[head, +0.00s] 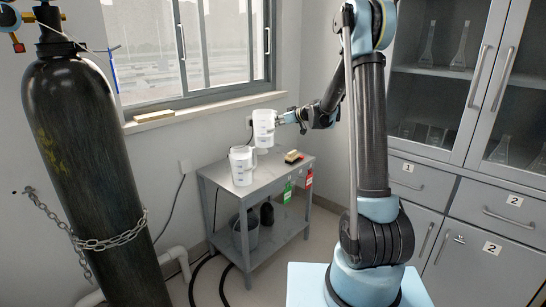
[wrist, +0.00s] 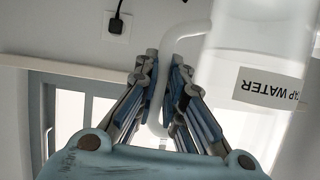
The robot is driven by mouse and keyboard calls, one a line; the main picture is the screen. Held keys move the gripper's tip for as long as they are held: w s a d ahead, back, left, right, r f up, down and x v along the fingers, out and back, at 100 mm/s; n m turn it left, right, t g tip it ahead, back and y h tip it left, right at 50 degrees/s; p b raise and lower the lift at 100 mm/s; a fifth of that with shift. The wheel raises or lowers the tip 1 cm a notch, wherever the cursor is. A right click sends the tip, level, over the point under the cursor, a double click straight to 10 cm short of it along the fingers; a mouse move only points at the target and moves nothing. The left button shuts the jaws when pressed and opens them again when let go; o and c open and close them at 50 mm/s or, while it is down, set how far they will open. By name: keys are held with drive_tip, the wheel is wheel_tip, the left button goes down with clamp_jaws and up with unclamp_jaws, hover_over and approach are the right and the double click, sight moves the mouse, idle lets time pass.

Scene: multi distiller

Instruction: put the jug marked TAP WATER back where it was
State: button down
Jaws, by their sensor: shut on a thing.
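The jug marked TAP WATER (wrist: 268,85) fills the right of the wrist view, its black-on-white label upside down. My gripper (wrist: 165,75) is shut on its white handle. In the head view I hold this white jug (head: 264,124) about upright over the rear of the grey cart (head: 228,178), by its right side, with my gripper (head: 281,119) there. Its base looks raised above the cart top. The label cannot be read in the head view. A second white jug (head: 241,168) stands on the cart top, in front and to the left.
A yellow and dark block (head: 293,156) lies on the cart's right part; green (head: 287,193) and red (head: 309,179) tags hang from its edge. A bucket (head: 244,232) is on the lower shelf. Wall and window stand behind; a chained black cylinder (head: 85,150) is left, cabinets right.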

wheel_tip(320, 180, down, 14)
drive_tip(key=shift+f, duration=0.1)
idle(0.6)
drive_tip(key=c, duration=1.7)
unclamp_jaws()
